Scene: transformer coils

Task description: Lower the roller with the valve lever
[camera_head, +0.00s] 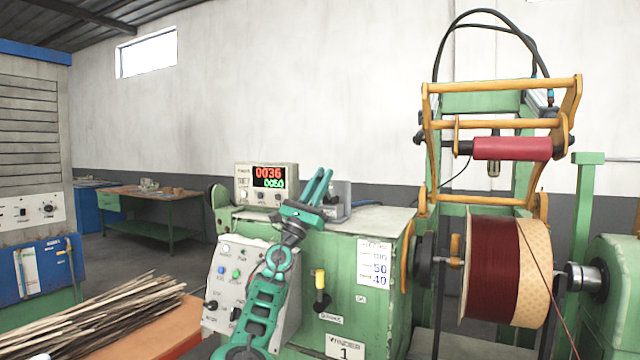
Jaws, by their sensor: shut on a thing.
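The red roller (512,148) sits in a yellow swing frame (500,87), raised well clear above the dark red coil (490,265). My gripper (322,176) is over the top of the green winder cabinet, its teal fingers pointing up and away. It is shut on the valve lever, in front of a grey valve block (341,196). The fingers hide the lever, so its angle cannot be told.
A display box (267,184) stands left of my gripper on the cabinet. A yellow-handled lever (320,280) is on the cabinet front, right of the button panel (228,268). Wooden strips (100,315) lie at lower left.

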